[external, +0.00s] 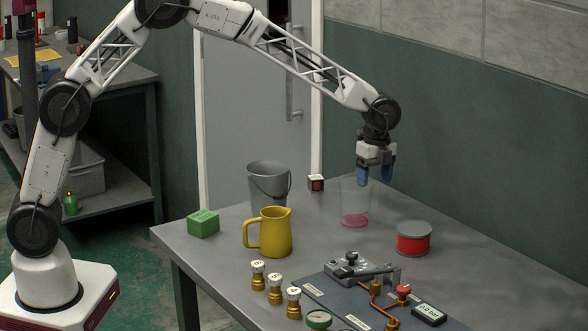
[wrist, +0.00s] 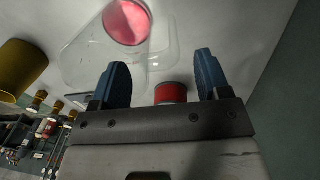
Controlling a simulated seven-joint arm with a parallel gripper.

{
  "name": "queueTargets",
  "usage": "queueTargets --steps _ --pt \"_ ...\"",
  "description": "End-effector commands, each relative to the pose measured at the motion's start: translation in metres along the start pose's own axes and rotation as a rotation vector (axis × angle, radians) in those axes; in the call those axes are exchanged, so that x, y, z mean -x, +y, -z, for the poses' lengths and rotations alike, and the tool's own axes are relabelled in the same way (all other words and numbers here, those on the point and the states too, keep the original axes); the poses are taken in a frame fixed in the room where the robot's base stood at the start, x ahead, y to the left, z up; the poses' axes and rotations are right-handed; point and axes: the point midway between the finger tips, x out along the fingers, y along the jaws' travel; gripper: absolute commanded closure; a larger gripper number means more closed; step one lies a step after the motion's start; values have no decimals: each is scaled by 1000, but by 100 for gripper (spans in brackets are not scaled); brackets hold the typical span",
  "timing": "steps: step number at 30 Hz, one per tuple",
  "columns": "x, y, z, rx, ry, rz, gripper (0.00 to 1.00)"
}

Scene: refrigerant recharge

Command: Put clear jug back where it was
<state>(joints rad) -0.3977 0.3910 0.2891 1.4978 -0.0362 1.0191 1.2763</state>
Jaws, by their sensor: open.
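The clear jug (external: 353,203) stands upright on the grey table, with a little pinkish-red liquid in its bottom. My gripper (external: 375,176) points down at the jug's upper right side, its blue fingers apart and empty. In the wrist view the clear jug (wrist: 82,58) lies beyond the fingers and to the left, and its pink bottom (wrist: 127,22) shows at the top. The open gripper also shows in the wrist view (wrist: 162,70). I cannot tell whether a finger touches the jug's rim.
A yellow pitcher (external: 270,232) and a grey bucket (external: 268,183) stand left of the jug. A green box (external: 203,223) is at the left. Brass valves (external: 275,289) and a pipe panel (external: 345,298) fill the front.

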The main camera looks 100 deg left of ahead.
Motion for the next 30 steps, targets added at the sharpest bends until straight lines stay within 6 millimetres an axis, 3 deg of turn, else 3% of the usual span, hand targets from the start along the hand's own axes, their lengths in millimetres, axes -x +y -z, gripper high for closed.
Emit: queueTargets --steps 9,15,30 --pt "52 0 0 0 0 2 30" --pt "75 0 0 0 0 2 30" --pt "85 0 0 0 0 0 30"
